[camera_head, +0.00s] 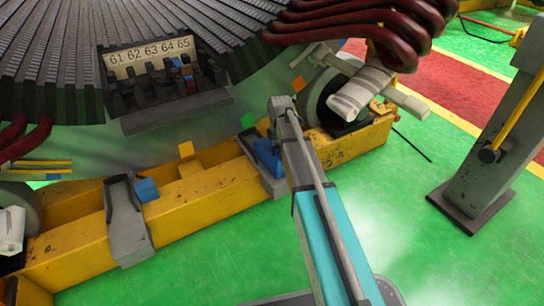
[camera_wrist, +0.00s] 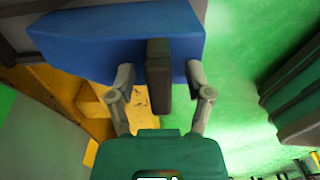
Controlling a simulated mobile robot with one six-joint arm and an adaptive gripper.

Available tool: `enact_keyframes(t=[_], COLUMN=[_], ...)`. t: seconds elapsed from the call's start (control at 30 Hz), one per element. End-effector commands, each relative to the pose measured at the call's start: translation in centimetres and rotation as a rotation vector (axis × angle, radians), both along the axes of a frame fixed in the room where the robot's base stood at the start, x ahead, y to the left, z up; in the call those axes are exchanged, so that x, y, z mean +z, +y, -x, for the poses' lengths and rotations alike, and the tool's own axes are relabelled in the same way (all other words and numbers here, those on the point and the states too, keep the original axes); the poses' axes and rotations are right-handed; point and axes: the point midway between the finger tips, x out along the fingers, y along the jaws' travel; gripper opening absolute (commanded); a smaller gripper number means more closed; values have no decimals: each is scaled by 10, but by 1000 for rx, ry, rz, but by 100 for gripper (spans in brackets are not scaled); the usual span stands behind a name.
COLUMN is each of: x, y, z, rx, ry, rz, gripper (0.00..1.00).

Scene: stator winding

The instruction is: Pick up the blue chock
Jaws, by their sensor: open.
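The blue chock (camera_wrist: 90,42) fills the upper part of the wrist view, with a dark upright grip (camera_wrist: 159,75) on its near face. My gripper (camera_wrist: 159,72) is open, with one finger on each side of this grip and a visible gap on both sides. The fingertips overlap the chock's lower edge in the picture; I cannot tell if they touch it. In the head view a blue block (camera_head: 266,155), apparently the same chock, shows at the yellow beam beside the far end of my arm. My gripper's fingers cannot be made out there.
A yellow beam (camera_head: 80,251) runs under the large round stator (camera_head: 175,128). A smaller blue block (camera_head: 147,190) sits beside a grey bracket (camera_head: 128,225) to the left. A grey post (camera_head: 480,165) stands at right. Green floor (camera_head: 215,270) is open in front.

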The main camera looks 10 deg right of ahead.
Motion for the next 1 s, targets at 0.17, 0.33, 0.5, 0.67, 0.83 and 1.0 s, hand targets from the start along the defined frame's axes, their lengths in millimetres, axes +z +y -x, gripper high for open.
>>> enact_keyframes(t=[0.17,0.33,0.5,0.67,0.83,1.0], x=[0,0,0,0,0,1], y=[0,0,0,0,0,0], z=[0,0,0,0,0,0], rx=[0,0,0,0,0,0], ry=[0,0,0,0,-1,-1], rz=[0,0,0,0,0,0], gripper=[62,30,0,0,0,0])
